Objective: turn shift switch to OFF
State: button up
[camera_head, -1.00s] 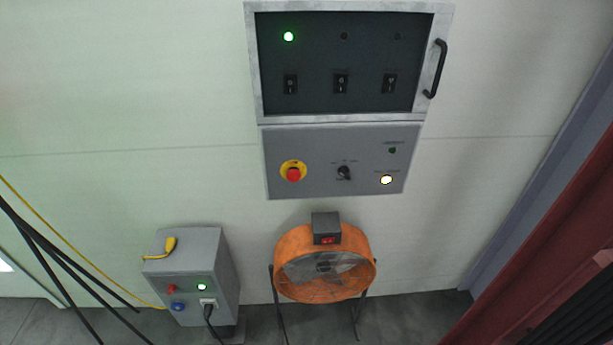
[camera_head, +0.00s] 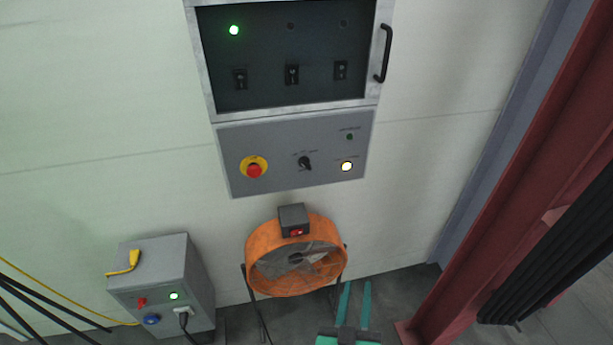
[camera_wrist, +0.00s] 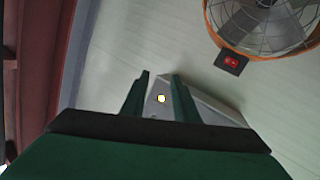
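A small black rotary knob (camera_head: 304,163) sits in the middle of the grey control panel (camera_head: 225,165), right of a red emergency button. It appears to be the shift switch; its labels are too small to read. My gripper (camera_head: 356,298) shows at the bottom of the head view, its two green fingers spread apart and empty, below the panel and beside the fan. In the wrist view my gripper (camera_wrist: 160,96) is open, with part of the panel (camera_wrist: 213,108) and its lit button (camera_wrist: 161,99) showing between and beyond the fingers. The knob is not visible there.
The red emergency button (camera_head: 254,168) and lit white button (camera_head: 347,166) flank the knob. A dark-fronted cabinet (camera_head: 205,60) with a handle is above. An orange fan (camera_head: 262,280) stands below. A grey box (camera_head: 160,262) is lower left. A red beam (camera_head: 500,190) rises at right.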

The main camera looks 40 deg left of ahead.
jog(key=w+a+r+n+g+y, duration=0.1)
jog(key=w+a+r+n+y, duration=0.35)
jog(key=a+r, duration=0.3)
jog(key=n+g+y, duration=0.3)
jog(key=n, duration=0.4)
send_near(306, 167)
jog(key=x, duration=0.8)
jog(key=shift+a, duration=0.1)
grip_shut()
